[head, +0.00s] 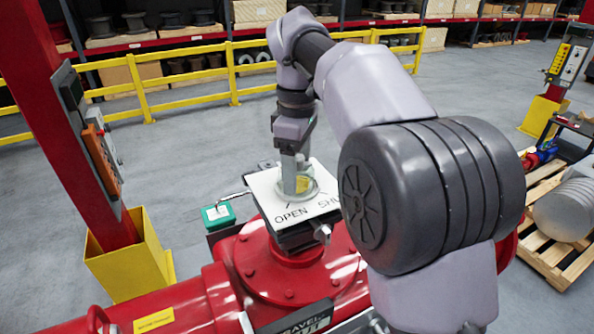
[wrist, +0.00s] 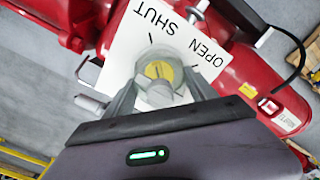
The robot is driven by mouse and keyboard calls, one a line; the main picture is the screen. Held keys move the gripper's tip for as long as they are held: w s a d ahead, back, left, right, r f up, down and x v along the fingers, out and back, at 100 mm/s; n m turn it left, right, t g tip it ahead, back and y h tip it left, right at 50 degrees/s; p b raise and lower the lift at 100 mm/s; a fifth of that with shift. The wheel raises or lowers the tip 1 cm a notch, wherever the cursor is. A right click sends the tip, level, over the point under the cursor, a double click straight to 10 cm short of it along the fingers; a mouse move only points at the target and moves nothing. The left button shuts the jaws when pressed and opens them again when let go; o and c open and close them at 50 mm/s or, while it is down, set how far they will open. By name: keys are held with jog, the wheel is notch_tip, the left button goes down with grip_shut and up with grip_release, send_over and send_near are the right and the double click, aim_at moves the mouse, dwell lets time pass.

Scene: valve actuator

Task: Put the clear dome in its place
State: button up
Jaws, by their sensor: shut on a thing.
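The clear dome (head: 314,190) is a see-through round cover at the white plate (head: 268,193) marked OPEN and SHUT, on top of the red valve actuator (head: 290,270). A yellow indicator (wrist: 159,71) shows through or inside the dome in the wrist view. My gripper (head: 292,188) points down over the plate, its fingers on either side of the dome and shut on it. In the wrist view, the dome (wrist: 176,80) sits between the fingers, over the indicator. I cannot tell whether its rim touches the plate.
A red post (head: 75,140) with a control panel stands at the left, its foot in a yellow guard (head: 135,265). A green box (head: 218,217) is beside the plate. A pallet (head: 555,240) with parts is at the right. Yellow railing (head: 235,75) crosses the back.

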jog(key=shift+f, duration=0.1)
jog(key=o, duration=1.5)
jog(key=shift+d, duration=0.1)
